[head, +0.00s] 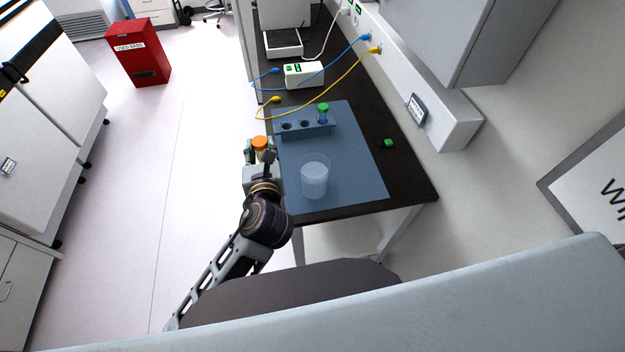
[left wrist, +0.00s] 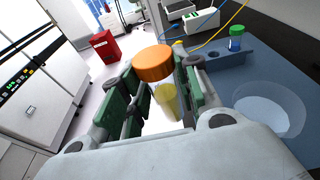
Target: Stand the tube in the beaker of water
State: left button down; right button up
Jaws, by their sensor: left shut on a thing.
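The tube has an orange cap (head: 260,142) and is held by my left gripper (head: 257,154) just off the left edge of the blue mat. In the left wrist view the orange cap (left wrist: 153,63) stands above the green finger pads, and the yellowish tube body (left wrist: 167,102) shows between them, partly hidden. My left gripper is shut on the tube, left of the beaker and apart from it. The clear beaker of water (head: 314,180) stands upright on the mat; it also shows at the right of the left wrist view (left wrist: 268,108). My right gripper is out of view.
A blue rack (head: 305,131) on the mat (head: 352,165) holds a green-capped tube (head: 323,112) and has open holes. A small green item (head: 388,143) lies on the black bench. A white box (head: 304,75) with blue and yellow cables is behind. A wall cabinet overhangs at right.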

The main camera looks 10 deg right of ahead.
aim_at(315, 156)
pick_arm(q)
jog(key=s+d+r, duration=0.1)
jog(key=d, duration=0.5)
jog(key=s+d+r, duration=0.2)
jog(key=d, duration=0.5)
jog(key=shift+d, duration=0.15)
dwell(0.3)
jog(key=shift+s+r, duration=0.1)
jog(key=shift+r+x, duration=0.15)
jog(key=shift+x, duration=0.5)
jog(key=shift+r+x, duration=0.15)
jog(key=shift+x, duration=0.5)
dwell(0.4)
jog(key=shift+f+b, duration=0.4)
jog(key=shift+f, duration=3.35)
dwell(0.6)
